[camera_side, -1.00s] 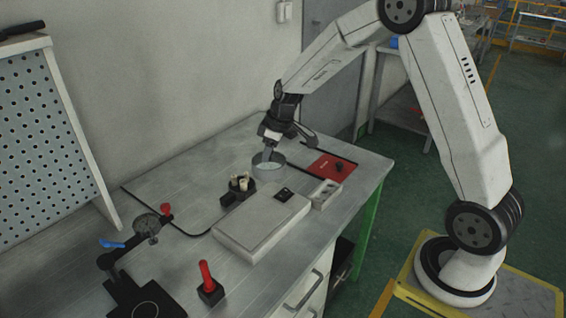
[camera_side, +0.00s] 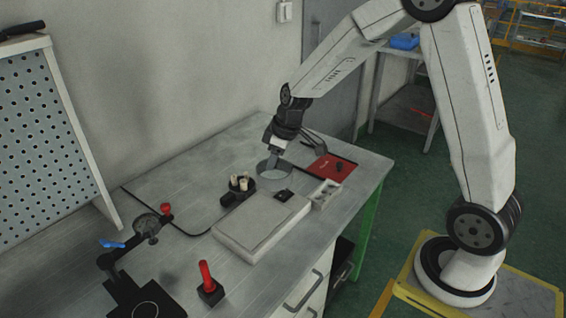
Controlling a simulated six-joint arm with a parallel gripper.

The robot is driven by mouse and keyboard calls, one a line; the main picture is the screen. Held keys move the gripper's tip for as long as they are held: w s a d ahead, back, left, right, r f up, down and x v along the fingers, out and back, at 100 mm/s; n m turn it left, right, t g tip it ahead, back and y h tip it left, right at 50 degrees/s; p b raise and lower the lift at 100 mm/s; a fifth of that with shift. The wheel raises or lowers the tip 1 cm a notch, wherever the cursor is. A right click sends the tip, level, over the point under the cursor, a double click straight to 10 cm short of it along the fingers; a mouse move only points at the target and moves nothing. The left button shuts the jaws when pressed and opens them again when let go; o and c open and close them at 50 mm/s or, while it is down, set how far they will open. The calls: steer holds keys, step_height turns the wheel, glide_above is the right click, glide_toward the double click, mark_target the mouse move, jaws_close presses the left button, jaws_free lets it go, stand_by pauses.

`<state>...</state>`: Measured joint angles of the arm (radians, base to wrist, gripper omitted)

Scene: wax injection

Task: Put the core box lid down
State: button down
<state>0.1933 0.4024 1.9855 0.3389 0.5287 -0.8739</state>
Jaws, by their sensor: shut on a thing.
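My gripper (camera_side: 271,160) points down over the round grey dish (camera_side: 274,171) near the back of the bench. It is shut on a small grey piece, apparently the core box lid, which is hard to tell from the fingers at this size. The tip of the gripper hides part of the dish, and I cannot tell whether it touches it. A small white open box with compartments (camera_side: 325,194), perhaps the core box, stands to the right and nearer, apart from the gripper.
A red mat (camera_side: 325,164) with a dark knob lies behind the white box. A black holder with pale pegs (camera_side: 239,187) stands left of the dish. A flat pale block (camera_side: 258,228) lies in front. A red-handled tool (camera_side: 207,280) and a clamp stand (camera_side: 125,250) stand at the left front.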

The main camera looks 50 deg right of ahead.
mark_target(259, 185)
steer(key=s+a, duration=0.5)
steer(key=s, duration=0.5)
steer(key=shift+s+r, duration=0.2)
steer(key=shift+s, duration=0.15)
steer(key=shift+w, duration=0.1)
steer(key=w+f, duration=0.2)
steer(key=w, duration=0.2)
steer(key=w+f, duration=0.3)
steer(key=w, duration=0.1)
steer(key=w+f, duration=0.3)
steer(key=w, duration=0.1)
steer(key=shift+d, duration=0.15)
steer(key=shift+w+f, duration=0.65)
